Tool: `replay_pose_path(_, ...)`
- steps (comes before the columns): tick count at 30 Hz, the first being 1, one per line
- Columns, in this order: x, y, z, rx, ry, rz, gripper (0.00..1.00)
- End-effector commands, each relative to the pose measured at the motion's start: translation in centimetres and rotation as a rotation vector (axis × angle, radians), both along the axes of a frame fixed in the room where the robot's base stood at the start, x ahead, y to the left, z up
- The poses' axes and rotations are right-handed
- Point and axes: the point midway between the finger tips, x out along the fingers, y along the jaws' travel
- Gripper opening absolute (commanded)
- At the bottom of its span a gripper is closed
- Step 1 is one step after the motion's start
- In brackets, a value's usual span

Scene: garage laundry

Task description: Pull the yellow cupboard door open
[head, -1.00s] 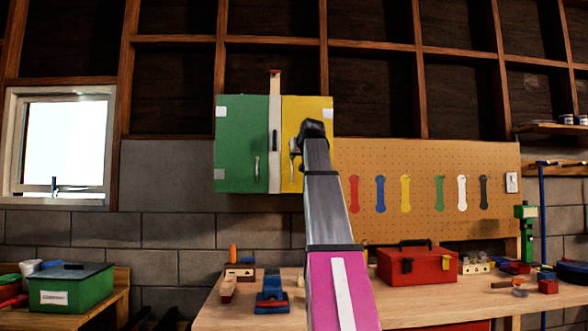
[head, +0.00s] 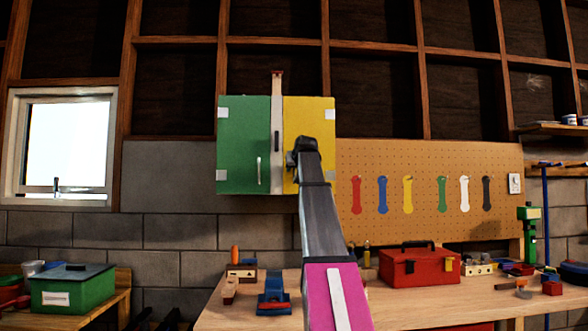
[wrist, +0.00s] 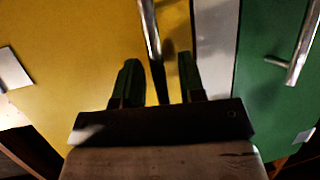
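The yellow cupboard door (head: 310,115) is the right door of a wall cupboard and looks closed. My gripper (head: 291,160) is in front of its lower left part in the head view and hides its handle there. In the wrist view the yellow door (wrist: 70,60) fills the left side. Its upright metal handle (wrist: 149,28) runs down between the two dark fingers of my gripper (wrist: 158,75). The fingers are apart, with a gap visible on both sides of the handle. I cannot tell exactly how deep the handle sits between them.
The green door (head: 240,130) with its own handle (head: 259,171) is beside it, across a pale middle strip (head: 277,110). Below is a workbench (head: 235,318) with a red toolbox (head: 420,267) and a blue tool (head: 273,292). A pegboard (head: 400,160) is to the right.

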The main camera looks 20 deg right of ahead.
Motion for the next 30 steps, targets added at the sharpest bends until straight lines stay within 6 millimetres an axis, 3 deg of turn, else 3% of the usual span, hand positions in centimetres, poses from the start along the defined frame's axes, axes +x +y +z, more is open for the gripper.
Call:
replay_pose_path(7,0.0,0.0,0.0,0.000,0.000,0.000,0.37)
replay_pose_path(10,0.0,0.0,0.0,0.000,0.000,0.000,0.04)
replay_pose_path(11,0.0,0.0,0.0,0.000,0.000,0.000,0.00)
replay_pose_path(22,-0.5,0.1,0.0,-0.001,0.000,0.033,0.00)
replay_pose_path(30,-2.5,0.0,0.0,-0.001,-0.001,0.184,0.00)
